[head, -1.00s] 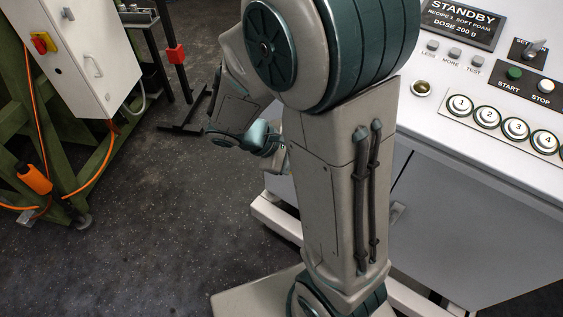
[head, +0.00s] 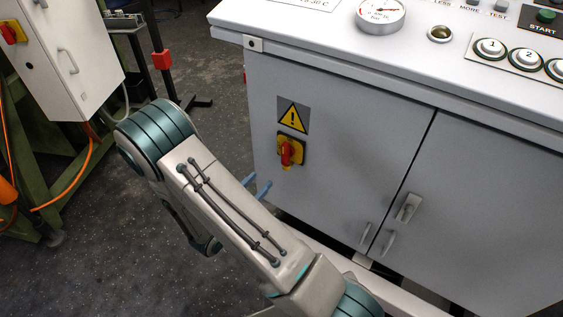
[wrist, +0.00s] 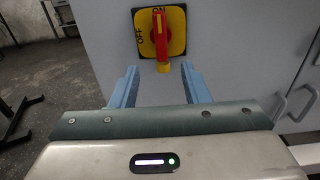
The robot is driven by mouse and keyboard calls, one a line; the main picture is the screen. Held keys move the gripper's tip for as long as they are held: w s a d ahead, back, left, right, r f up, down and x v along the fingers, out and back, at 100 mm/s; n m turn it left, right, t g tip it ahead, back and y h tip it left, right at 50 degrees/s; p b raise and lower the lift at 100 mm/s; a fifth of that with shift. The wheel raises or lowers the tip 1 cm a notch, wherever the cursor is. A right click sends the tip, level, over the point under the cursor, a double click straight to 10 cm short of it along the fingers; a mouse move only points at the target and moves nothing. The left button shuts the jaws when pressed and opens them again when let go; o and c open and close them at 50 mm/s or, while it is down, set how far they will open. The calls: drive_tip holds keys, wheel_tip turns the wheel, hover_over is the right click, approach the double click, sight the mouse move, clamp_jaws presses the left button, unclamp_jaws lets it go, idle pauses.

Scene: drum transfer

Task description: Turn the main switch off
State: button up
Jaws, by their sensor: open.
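The main switch (head: 287,152) is a red rotary handle on a yellow plate, on the white cabinet's front below a yellow warning triangle. In the wrist view the red handle (wrist: 162,42) stands upright, with "ON" at the plate's top and "OFF" at its left. My gripper (head: 261,184) has two blue fingers, apart and empty, just below and left of the switch in the head view. In the wrist view my gripper (wrist: 160,75) has its fingertips either side of the handle's lower end, nearer the camera. No contact shows.
The cabinet doors carry handles (head: 408,207) right of the switch. The console top (head: 340,50) overhangs above, with a gauge and buttons. Another red-and-yellow switch (head: 13,31) is on a separate box (head: 75,60) at left. Dark floor (head: 110,240) is open at lower left.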

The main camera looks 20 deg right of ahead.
sight(283, 157)
drive_tip(key=b+x, duration=0.1)
drive_tip(key=x, duration=1.1)
drive_tip(key=shift+w+d+b, duration=0.1)
drive_tip(key=shift+d+b, duration=0.2)
drive_tip(key=shift+b, duration=0.05)
clamp_jaws()
